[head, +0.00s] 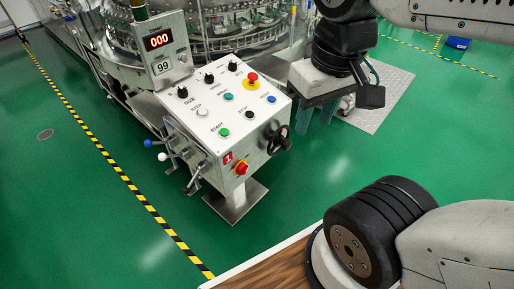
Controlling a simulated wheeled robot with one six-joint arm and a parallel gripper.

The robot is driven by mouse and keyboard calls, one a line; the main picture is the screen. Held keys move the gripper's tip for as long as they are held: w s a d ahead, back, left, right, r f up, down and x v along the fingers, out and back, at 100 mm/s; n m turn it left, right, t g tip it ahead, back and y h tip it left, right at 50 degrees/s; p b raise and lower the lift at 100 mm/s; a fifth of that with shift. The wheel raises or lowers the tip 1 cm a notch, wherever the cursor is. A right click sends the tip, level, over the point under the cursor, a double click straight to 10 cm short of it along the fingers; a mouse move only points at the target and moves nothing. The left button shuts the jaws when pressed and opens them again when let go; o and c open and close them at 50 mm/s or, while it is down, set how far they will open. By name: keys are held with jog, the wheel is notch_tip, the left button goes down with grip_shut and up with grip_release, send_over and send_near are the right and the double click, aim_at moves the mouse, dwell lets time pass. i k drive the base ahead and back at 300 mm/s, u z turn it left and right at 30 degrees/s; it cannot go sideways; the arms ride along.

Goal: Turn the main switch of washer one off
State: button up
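The control box (222,118) of the washer stands left of centre on a metal pedestal. A red label with a white mark, seemingly a 1, is on its front face. My gripper (315,118) hangs to the right of the box, pointing down. Its two teal fingers are apart with nothing visible between them. It is clear of the switch.
The sloped panel holds several knobs, coloured buttons and a red emergency button (252,77). A black handwheel (279,138) sticks out at the box's right side, near the gripper. Ball-ended levers (162,157) stick out at left. Green floor (110,200) in front is clear.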

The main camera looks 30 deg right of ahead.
aim_at(242, 169)
jog(key=u, duration=0.5)
jog(key=k, duration=1.05)
jog(key=z, duration=0.2)
jog(key=i, duration=0.4)
jog(key=z, duration=0.25)
